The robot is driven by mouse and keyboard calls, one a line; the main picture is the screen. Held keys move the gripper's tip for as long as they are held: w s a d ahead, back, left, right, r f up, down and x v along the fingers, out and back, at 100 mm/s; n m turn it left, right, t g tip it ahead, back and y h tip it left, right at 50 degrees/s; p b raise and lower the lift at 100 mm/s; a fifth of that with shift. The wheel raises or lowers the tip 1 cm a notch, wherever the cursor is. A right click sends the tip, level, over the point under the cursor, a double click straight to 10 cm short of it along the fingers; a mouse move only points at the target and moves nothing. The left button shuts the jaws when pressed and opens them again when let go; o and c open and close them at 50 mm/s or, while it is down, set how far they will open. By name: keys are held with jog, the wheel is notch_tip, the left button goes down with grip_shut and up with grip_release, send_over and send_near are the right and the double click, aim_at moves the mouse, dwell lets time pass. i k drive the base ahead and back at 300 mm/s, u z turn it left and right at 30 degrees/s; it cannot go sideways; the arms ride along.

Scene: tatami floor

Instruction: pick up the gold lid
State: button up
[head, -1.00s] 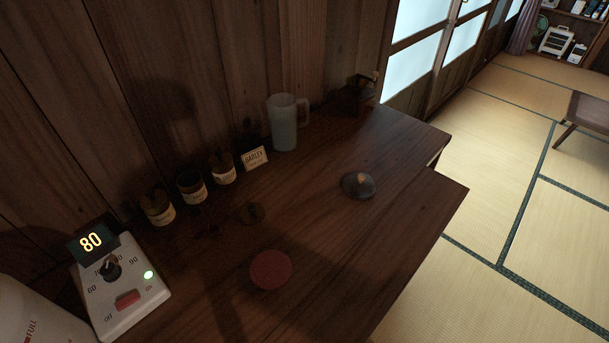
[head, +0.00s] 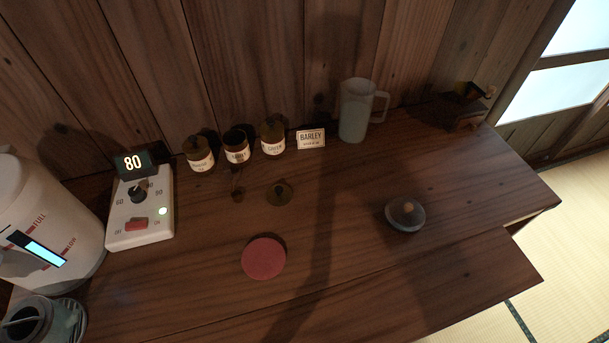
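A small round gold-brown lid with a knob (head: 279,193) lies flat on the wooden counter, in front of the row of small canisters. The middle canister (head: 237,149) looks open at the top, while the left canister (head: 201,156) and the right canister (head: 273,138) have dark gold tops. A grey-blue lid with a wooden knob (head: 406,214) lies farther right on the counter. My gripper does not show in the head view.
A red round mat (head: 264,258) lies near the front. A small scoop-like thing (head: 237,190) lies left of the gold lid. A control box reading 80 (head: 140,215), a white urn (head: 45,225), a BARLEY card (head: 311,139), a frosted pitcher (head: 357,110) and a dark box (head: 466,108) stand around.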

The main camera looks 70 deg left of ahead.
aim_at(279, 195)
jog(key=u, duration=0.25)
jog(key=i, duration=0.15)
jog(key=u, duration=2.55)
jog(key=k, duration=0.85)
jog(key=u, duration=0.15)
jog(key=i, duration=0.85)
jog(key=z, duration=0.05)
